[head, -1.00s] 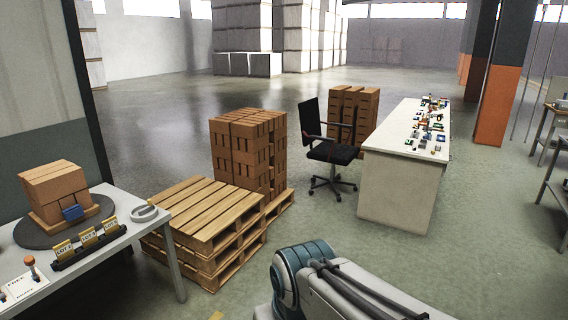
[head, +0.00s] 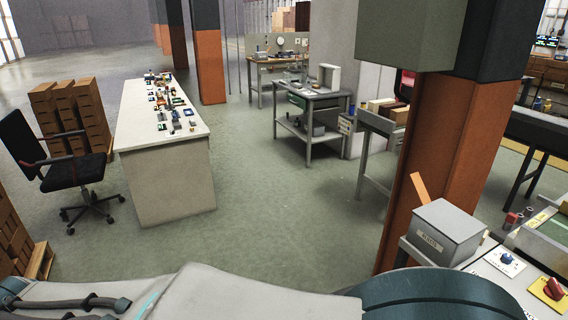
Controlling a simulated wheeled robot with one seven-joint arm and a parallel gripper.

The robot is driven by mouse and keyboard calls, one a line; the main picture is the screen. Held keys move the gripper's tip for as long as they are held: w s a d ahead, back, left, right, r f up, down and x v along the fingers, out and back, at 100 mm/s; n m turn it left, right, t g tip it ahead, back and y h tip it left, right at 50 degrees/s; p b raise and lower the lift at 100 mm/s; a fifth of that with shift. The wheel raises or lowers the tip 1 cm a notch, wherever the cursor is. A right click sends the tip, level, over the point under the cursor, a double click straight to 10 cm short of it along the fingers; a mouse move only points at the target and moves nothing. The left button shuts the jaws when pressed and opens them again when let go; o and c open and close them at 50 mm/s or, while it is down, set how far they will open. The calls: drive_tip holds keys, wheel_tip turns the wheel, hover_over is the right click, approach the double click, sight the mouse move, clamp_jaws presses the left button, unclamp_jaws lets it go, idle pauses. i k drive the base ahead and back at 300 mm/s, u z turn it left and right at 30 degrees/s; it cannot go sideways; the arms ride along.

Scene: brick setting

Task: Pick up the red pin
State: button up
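I cannot make out a red pin for certain. A red knob-like piece (head: 553,288) sits on a yellow plate at the lower right edge of the head view. A small red piece (head: 511,220) shows farther back, beside a green-topped surface, too small to identify. Small mixed-colour items (head: 170,105) lie on the long white table (head: 165,168) at left; none is clearly a pin. My gripper is out of view; only links of my arm cross the bottom of the picture.
A grey box (head: 445,235) stands by an orange and black pillar (head: 430,165) at right. A blue knob (head: 506,258) is on a white plate nearby. A grey trolley (head: 312,115) and an office chair (head: 70,160) stand farther back. Green floor (head: 285,215) is clear mid-picture.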

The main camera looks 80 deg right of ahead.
sight(510, 218)
drive_tip(key=z, duration=4.3)
drive_tip(key=i, duration=1.65)
